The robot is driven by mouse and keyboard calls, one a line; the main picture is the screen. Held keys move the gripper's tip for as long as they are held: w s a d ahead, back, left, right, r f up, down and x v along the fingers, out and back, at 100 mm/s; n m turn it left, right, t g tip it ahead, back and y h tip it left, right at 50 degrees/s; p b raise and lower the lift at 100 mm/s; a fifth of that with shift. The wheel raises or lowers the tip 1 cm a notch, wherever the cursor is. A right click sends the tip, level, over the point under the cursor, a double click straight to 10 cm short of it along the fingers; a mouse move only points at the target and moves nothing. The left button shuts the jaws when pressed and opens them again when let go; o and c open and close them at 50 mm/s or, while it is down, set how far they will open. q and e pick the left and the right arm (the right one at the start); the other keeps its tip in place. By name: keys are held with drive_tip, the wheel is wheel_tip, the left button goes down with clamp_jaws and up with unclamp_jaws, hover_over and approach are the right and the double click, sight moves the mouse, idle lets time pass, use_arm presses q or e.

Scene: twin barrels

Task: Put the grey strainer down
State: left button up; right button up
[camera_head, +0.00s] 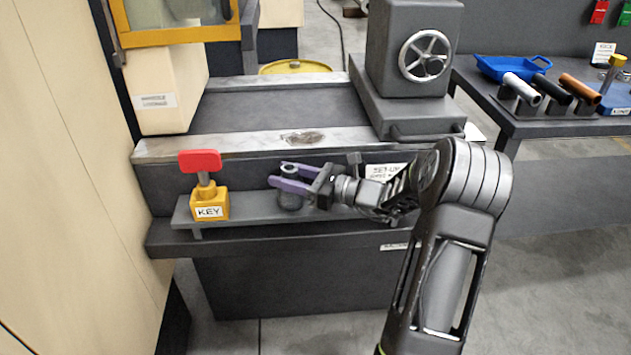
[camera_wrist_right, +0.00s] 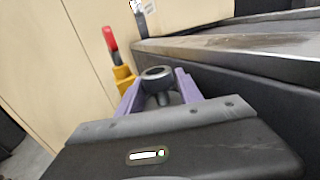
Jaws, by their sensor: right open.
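The grey strainer (camera_head: 289,200) is a small dark round piece on the grey shelf at the front of the machine. Its ring-shaped top also shows in the right wrist view (camera_wrist_right: 157,74). My right gripper (camera_head: 277,183) has purple fingers and reaches in from the right. In the right wrist view its two fingers (camera_wrist_right: 160,92) are apart, one on each side of the strainer, with gaps visible. The gripper is open around the strainer. The fingers hide part of the strainer's body in the head view. My left gripper is not in view.
A yellow block labelled KEY (camera_head: 209,205) with a red-handled key (camera_head: 200,163) stands left of the strainer on the shelf (camera_head: 245,214). A grey machine head with a handwheel (camera_head: 425,56) is behind. A side table (camera_head: 560,125) at right holds a blue tray (camera_head: 512,67) and several tubes.

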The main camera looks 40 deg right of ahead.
drive_tip(key=v, duration=0.8)
drive_tip(key=shift+d, duration=0.1)
drive_tip(key=shift+v, duration=0.95)
